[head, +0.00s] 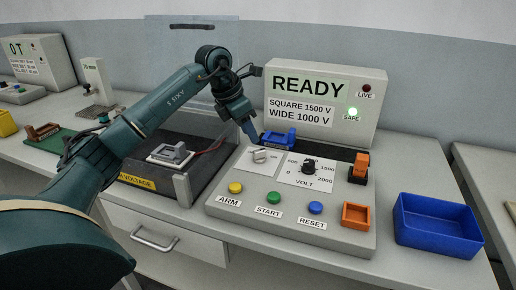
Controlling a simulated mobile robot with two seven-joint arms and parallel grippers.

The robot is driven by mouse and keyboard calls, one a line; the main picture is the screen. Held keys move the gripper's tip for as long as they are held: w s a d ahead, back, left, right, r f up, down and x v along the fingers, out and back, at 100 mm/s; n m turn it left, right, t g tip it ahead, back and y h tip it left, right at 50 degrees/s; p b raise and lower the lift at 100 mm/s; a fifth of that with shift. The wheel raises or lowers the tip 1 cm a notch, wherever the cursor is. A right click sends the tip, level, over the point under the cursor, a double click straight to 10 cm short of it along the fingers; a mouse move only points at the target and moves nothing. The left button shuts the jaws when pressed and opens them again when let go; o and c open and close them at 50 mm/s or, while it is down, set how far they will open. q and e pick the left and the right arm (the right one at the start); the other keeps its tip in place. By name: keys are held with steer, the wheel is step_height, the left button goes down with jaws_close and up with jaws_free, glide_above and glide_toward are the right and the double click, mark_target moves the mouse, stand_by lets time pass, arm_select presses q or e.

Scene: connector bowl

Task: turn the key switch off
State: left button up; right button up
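The key switch (260,155) is a small silver-grey knob on a white label plate at the left of the sloped console (228,212). Its exact turn angle is too small to read. My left gripper (253,139) comes down from the upper left and its tips are just above and behind the switch. I cannot tell whether the tips touch it or whether the fingers are apart. A blue connector (279,138) sits right of the tips at the back of the console. My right gripper is not in view.
The display box (325,100) reads READY, with a green SAFE lamp (353,112) lit. A black volt knob (309,166) and yellow, green and blue buttons are on the console. An orange connector (359,168) stands at right, beside a blue bowl (437,227).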

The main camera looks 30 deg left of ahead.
mark_target(259, 150)
arm_select(q)
steer(key=x, duration=0.7)
steer(key=shift+d, duration=0.1)
steer(key=shift+c, duration=0.6)
jaws_close()
